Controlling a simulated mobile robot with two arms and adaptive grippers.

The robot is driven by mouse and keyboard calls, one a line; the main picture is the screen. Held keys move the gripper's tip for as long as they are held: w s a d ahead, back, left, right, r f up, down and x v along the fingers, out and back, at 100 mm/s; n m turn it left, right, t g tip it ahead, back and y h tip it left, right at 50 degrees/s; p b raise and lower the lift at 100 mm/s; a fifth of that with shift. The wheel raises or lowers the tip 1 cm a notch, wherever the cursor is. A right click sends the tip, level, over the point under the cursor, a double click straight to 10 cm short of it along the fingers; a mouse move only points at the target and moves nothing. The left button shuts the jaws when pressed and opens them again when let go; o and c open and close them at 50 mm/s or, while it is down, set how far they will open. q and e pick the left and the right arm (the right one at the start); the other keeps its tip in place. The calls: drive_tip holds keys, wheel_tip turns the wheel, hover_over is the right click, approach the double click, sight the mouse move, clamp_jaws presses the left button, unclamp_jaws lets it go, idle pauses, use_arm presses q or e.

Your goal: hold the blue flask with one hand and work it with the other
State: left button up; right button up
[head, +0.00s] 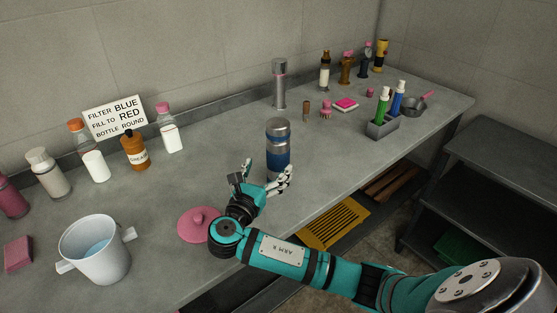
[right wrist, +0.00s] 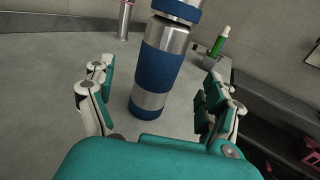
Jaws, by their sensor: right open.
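The blue flask (head: 278,152) stands upright on the grey counter, a steel cylinder with blue bands and a blue-banded top. In the right wrist view the flask (right wrist: 161,66) rises between and just beyond the fingers, its top cut off by the frame edge. My right gripper (head: 262,180) is open at the near side of the flask, low by its base. In the right wrist view my right gripper (right wrist: 158,105) has its fingers spread to either side, with no clear contact on the flask. My left gripper is not in view.
A white pot (head: 94,252) holding liquid and a pink lid (head: 198,224) lie left of my right arm. Bottles and a sign (head: 115,117) line the wall. A steel cylinder (head: 279,85) stands behind the flask; a grey caddy (head: 382,128) is farther right. Counter around the flask is clear.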

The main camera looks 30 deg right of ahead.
sight(274, 149)
drive_tip(key=x, duration=0.7)
drive_tip(key=shift+w+d+f, duration=0.1)
drive_tip(key=shift+w+d, duration=0.05)
drive_tip(key=shift+d, duration=0.15)
drive_tip(key=c, duration=1.6)
drive_tip(key=shift+o, duration=0.2)
drive_tip(key=shift+r, duration=0.55)
drive_tip(key=r, duration=0.2)
drive_tip(key=shift+s+a+r, duration=0.25)
drive_tip(key=shift+s+r, duration=0.05)
drive_tip(key=s+a+r+p, duration=0.1)
drive_tip(key=s+a, duration=0.7)
drive_tip(key=s, duration=0.5)
drive_tip(key=shift+r, duration=0.2)
